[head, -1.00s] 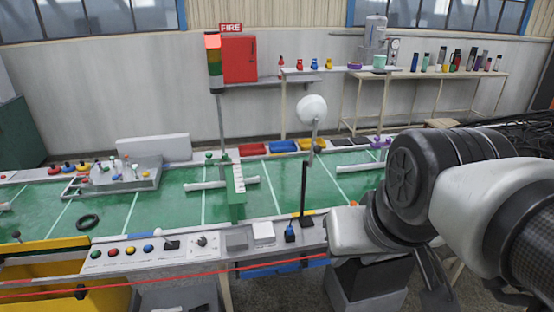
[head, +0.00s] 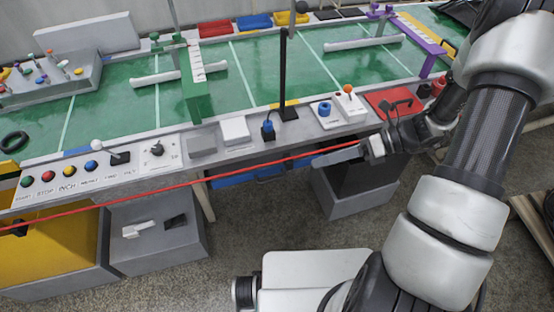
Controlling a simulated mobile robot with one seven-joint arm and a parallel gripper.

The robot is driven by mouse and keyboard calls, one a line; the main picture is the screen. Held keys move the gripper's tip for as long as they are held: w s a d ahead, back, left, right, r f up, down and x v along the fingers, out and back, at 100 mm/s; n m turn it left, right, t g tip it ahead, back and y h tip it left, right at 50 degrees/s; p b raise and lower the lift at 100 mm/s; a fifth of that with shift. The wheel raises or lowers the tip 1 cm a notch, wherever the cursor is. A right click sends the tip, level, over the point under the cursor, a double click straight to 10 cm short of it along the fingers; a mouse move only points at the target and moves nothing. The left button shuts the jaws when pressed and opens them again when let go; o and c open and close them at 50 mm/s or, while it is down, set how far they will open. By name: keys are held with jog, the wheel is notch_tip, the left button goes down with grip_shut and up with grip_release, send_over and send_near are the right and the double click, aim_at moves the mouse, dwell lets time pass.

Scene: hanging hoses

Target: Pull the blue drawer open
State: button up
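The blue drawer (head: 243,178) shows as a low blue strip under the front edge of the green-topped bench, in the middle of the head view. Its front looks in line with the bench edge. A red line crosses just in front of and above it. More blue shows farther right, beside my gripper; I cannot tell if it is the same drawer. My gripper (head: 345,156) is at the bench's front edge, right of the drawer strip and apart from it, pointing left. Its fingers are too small to tell open from shut. I see no handle on the blue strip.
The red line (head: 200,183) runs along the bench front. A yellow cabinet (head: 60,255) and a grey box (head: 160,240) stand at left below the bench. A dark box on a grey base (head: 355,200) stands under my gripper. Floor between the boxes is clear.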

notch_tip(320, 180, down, 21)
jog(key=w+d+m+t+y+b, duration=0.1)
jog(key=d+m+t+y+b, duration=0.35)
jog(key=m, duration=1.05)
jog(key=w+a+f+t+h, duration=0.1)
jog(key=w+a, duration=0.3)
jog(key=a, duration=0.4)
jog(key=w+a+f+t+h+b, duration=0.1)
jog(key=w+a, duration=0.3)
jog(key=a, duration=0.4)
jog(key=shift+a+f+t+b, duration=0.3)
jog(key=shift+a+f+t, duration=0.05)
jog(key=shift+f, duration=0.1)
jog(key=shift+h, duration=0.25)
grip_shut()
